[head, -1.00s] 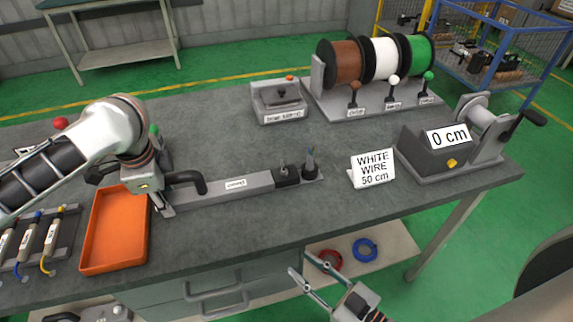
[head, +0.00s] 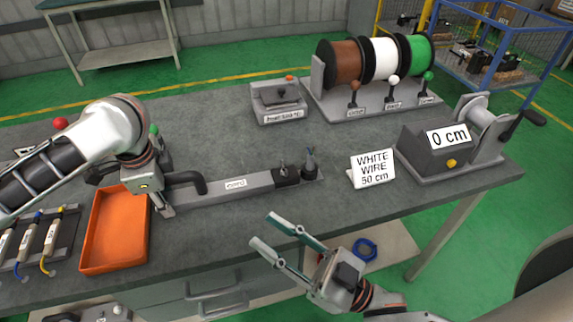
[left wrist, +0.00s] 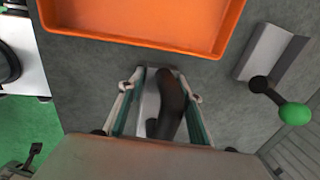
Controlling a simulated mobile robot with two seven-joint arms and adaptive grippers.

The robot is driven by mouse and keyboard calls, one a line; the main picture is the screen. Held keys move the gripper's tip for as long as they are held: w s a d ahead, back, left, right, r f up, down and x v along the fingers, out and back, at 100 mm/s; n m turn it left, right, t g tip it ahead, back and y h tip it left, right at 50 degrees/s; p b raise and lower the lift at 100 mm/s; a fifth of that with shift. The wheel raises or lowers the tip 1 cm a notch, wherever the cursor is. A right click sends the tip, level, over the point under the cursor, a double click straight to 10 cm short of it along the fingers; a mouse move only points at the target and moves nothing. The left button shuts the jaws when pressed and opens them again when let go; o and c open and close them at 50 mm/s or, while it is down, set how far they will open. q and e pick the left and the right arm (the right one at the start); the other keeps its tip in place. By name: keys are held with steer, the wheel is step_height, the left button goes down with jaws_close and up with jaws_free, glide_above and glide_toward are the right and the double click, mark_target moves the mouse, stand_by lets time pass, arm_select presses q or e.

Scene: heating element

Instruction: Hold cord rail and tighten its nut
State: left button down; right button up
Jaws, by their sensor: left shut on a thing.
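The cord rail (head: 220,188) is a long grey bar lying on the workbench, with a small label whose text I cannot read clearly. A dark bent handle (head: 190,178) is at its left end; dark fittings with upright posts (head: 288,176) are at its right end. My left gripper (head: 163,207) is at the left end of the rail. In the left wrist view its fingers (left wrist: 165,88) stand either side of the dark handle (left wrist: 172,103), shut on it. My right gripper (head: 262,229) is open and empty, its fingers over the bench's front edge. I cannot single out the nut.
An orange tray (head: 117,262) lies left of the rail, beside a rack of cables (head: 40,240). A white-wire sign (head: 372,169), a wire-measuring winder (head: 440,155) and wire spools (head: 381,59) stand right and behind. The bench between rail and sign is clear.

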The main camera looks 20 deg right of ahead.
steer(key=w+a+r+n+g+h, duration=0.25)
steer(key=w+a+n+g, duration=0.5)
steer(key=w+n, duration=0.4)
steer(key=n+g+h, duration=0.4)
steer(key=n+h, duration=0.9)
steer(key=n, duration=0.6)
glide_toward(284, 170)
steer(key=shift+y, duration=0.25)
steer(key=x, duration=0.7)
steer(key=shift+d+f, duration=0.2)
steer(key=shift+f, duration=0.1)
steer(key=shift+w, duration=0.1)
jaws_close()
